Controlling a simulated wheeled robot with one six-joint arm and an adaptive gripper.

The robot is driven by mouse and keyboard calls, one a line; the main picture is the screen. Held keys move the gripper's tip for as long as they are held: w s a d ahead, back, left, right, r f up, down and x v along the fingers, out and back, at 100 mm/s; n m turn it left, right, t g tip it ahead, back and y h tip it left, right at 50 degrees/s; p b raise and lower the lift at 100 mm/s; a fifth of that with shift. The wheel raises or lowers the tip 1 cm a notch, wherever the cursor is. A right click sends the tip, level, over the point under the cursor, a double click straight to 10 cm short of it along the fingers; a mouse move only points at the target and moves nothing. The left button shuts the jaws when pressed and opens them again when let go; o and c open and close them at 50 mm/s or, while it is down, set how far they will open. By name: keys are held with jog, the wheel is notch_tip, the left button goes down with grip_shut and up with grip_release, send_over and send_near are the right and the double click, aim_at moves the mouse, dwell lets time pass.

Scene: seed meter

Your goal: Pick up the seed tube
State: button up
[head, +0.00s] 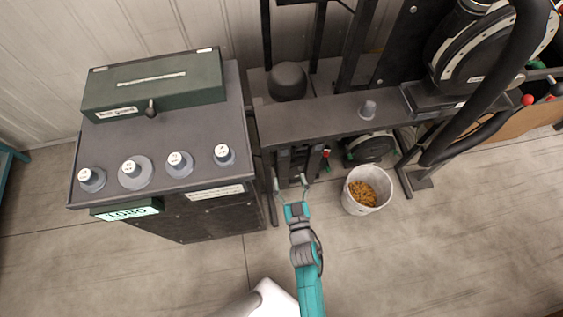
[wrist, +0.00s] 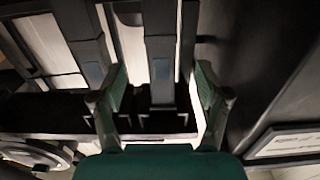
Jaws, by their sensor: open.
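My gripper (head: 290,184) is open below the front edge of the dark beam, beside the grey-topped cabinet. In the wrist view my gripper (wrist: 160,78) has its two green fingers spread, one on each side of a long dark grey piece (wrist: 161,58). This piece looks like the seed tube, but I cannot be sure. I cannot tell whether it lies between the fingertips or behind them. A similar dark piece (wrist: 92,58) stands to its left. In the head view the dark upright parts under the beam are too small to tell apart.
The cabinet (head: 165,150) left of my gripper carries several labelled grey cylinders and a green box (head: 152,84). A white bucket (head: 358,205) of orange-brown pieces stands on the floor at right. The dark beam (head: 325,115) holds a small grey cup (head: 368,109).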

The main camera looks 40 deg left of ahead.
aim_at(284, 159)
jog(key=shift+x, duration=4.95)
jog(key=shift+f, duration=0.15)
grip_shut()
